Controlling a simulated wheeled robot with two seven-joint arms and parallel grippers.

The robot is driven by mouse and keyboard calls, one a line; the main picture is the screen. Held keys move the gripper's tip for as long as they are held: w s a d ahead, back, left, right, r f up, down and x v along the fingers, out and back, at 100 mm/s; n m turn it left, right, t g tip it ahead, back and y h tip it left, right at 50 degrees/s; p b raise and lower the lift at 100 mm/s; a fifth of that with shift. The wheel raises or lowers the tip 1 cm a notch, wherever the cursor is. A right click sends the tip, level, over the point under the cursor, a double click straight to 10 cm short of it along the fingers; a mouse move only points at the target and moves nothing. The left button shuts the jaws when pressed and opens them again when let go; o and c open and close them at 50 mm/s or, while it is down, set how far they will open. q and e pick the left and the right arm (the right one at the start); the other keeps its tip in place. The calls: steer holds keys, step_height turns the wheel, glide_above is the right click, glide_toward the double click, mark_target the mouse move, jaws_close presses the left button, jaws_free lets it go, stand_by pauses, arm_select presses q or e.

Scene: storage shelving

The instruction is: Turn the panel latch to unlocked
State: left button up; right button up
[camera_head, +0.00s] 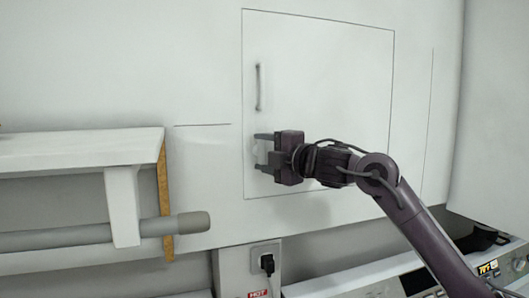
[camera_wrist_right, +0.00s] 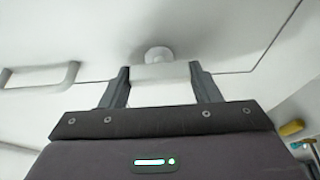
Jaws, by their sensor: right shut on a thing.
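The square white panel (camera_head: 330,75) is set flush in the pale wall and appears closed. The white panel latch (camera_wrist_right: 160,72) sits below the panel's handle, near its left edge. In the wrist view, the latch shows a round base (camera_wrist_right: 157,54) and a pale bar between the two grey fingers. My right gripper (camera_head: 261,151) is shut on the latch; it also shows in the wrist view (camera_wrist_right: 160,85). In the head view the gripper hides much of the latch, so its exact turn angle is hard to tell. My left gripper is not in view.
A grey vertical handle (camera_head: 259,87) is on the panel above the latch; it also shows in the wrist view (camera_wrist_right: 40,76). A white shelf (camera_head: 80,148) with a grey rail (camera_head: 60,237) juts out at left. A socket with a black plug (camera_head: 266,263) is below.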

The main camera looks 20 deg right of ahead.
steer(key=shift+f, duration=0.1)
steer(key=o, duration=1)
steer(key=shift+s+d+b, duration=0.1)
steer(key=shift+s+b, duration=0.15)
steer(key=shift+b, duration=0.05)
steer(key=b+v, duration=0.3)
steer(key=v, duration=0.4)
steer(key=shift+s+b, duration=0.15)
steer(key=shift+b, duration=0.25)
